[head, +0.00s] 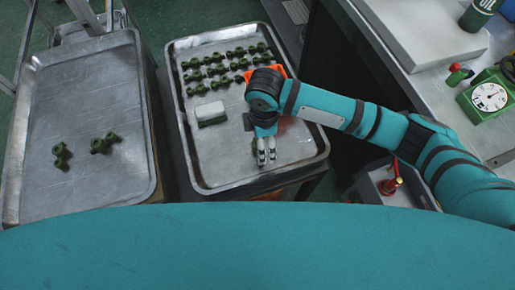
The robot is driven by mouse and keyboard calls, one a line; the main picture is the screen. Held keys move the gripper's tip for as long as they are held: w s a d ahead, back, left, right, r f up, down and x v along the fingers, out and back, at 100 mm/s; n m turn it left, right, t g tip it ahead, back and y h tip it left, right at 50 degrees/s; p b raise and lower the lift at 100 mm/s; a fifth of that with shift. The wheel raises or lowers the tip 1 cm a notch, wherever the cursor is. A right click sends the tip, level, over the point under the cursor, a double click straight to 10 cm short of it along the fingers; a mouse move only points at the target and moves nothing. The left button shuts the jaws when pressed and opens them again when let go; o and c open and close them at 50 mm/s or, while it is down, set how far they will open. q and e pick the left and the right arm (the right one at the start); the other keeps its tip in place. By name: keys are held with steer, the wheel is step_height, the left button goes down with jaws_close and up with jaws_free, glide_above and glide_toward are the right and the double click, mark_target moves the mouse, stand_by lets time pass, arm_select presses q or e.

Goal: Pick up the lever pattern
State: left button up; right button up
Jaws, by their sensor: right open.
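Several dark green wax patterns (217,71) lie in rows in the far half of the right-hand metal tray (210,183). Two more green patterns, one at the left (61,155) and one beside it (104,143), lie on the left-hand tray (60,90). I cannot tell for sure which is the lever pattern. My right gripper (266,161) points down over the near right part of the right-hand tray, with its fingers slightly apart. A small green bit shows by its fingers, mostly hidden. My left gripper is not in view.
A white block with a green base (211,113) lies mid-tray. An orange object (279,71) is partly hidden behind my right wrist. The left-hand tray is mostly bare.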

steer(key=shift+f, duration=0.3)
steer(key=shift+a+f, duration=0.1)
steer(key=shift+f, duration=0.15)
steer(key=f, duration=0.4)
steer(key=shift+a+f, duration=0.2)
steer(key=shift+a, duration=0.15)
steer(key=shift+f, duration=0.2)
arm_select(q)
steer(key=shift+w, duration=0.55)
arm_select(e)
steer(key=c, duration=0.8)
